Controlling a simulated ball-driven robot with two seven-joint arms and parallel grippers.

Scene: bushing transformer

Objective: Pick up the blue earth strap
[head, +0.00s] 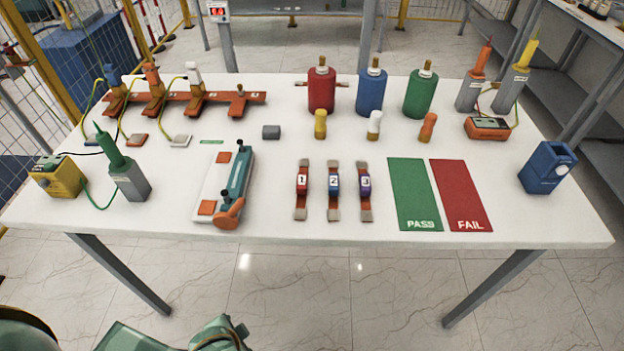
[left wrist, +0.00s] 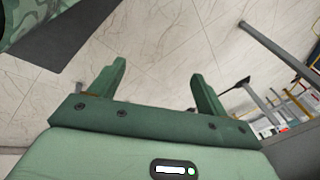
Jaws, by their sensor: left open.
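The blue earth strap (head: 334,183), marked 2, lies on the white table near its front middle. It has a blue middle band, copper-coloured lengths and grey ends. It lies between the red strap (head: 302,182) marked 1 and the purple strap (head: 365,183) marked 3, apart from both. My left gripper (left wrist: 157,74) is open and empty in the left wrist view, with floor beyond its fingers. No strap shows in that view. Green parts of my arm show at the bottom left of the head view, in front of and below the table edge. My right gripper is not in view.
Green PASS (head: 415,195) and red FAIL (head: 461,195) mats lie right of the straps. A teal-and-orange device (head: 235,185) on a white base stands left. Red (head: 321,92), blue (head: 371,92) and green (head: 420,95) bushings stand behind. The front table edge is clear below the straps.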

